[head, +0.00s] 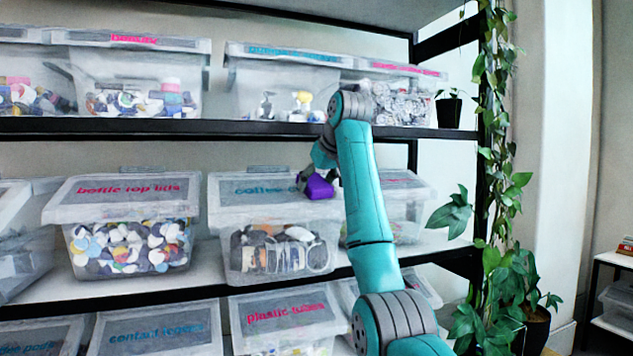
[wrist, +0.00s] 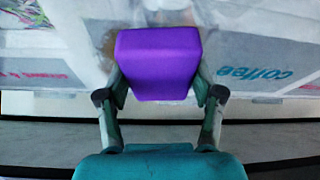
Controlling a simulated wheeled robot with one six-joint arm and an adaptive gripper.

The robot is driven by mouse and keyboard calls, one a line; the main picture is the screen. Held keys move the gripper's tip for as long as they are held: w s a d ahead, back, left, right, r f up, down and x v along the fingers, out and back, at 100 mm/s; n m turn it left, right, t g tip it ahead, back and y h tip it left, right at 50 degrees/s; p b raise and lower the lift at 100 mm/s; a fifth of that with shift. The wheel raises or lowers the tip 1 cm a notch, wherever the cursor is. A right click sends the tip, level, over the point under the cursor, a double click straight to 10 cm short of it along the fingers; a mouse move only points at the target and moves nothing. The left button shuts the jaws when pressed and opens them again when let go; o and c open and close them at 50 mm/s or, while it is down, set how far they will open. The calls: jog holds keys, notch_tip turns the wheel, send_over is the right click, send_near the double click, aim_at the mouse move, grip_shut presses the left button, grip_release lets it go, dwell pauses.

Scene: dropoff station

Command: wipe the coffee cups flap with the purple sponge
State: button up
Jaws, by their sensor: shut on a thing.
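The coffee cups bin (head: 275,240) stands on the middle shelf, clear, with mixed dark and pale items inside. Its flap (head: 235,190) slopes forward and carries teal lettering, partly hidden by my arm and the sponge. My gripper (head: 322,180) is shut on the purple sponge (head: 319,187) at the flap's right part. In the wrist view the sponge (wrist: 158,62) sits between the two fingers of my gripper (wrist: 160,92). The "coffee" lettering on the flap (wrist: 255,73) shows upside down to the right of the sponge. I cannot tell whether the sponge touches the flap.
The bottle top lids bin (head: 130,235) stands to the left, and another bin (head: 405,205) is to the right, partly behind my arm. More bins fill the upper shelf (head: 230,128) and lower shelf. A climbing plant (head: 495,200) hangs at the shelf's right end.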

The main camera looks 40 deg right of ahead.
aim_at(336, 186)
jog(key=shift+w+f, duration=0.1)
jog(key=shift+f, duration=0.15)
jog(key=shift+d, duration=0.1)
jog(key=shift+s+d+f, duration=0.1)
jog(key=shift+s+d, duration=0.25)
jog(key=shift+d, duration=0.9)
jog(key=shift+s+d+r, duration=0.1)
jog(key=shift+s+d, duration=0.25)
jog(key=shift+d, duration=0.85)
jog(key=shift+s+d+f, duration=0.1)
jog(key=shift+s+d, duration=0.25)
jog(key=shift+d, duration=0.9)
jog(key=shift+a, duration=0.1)
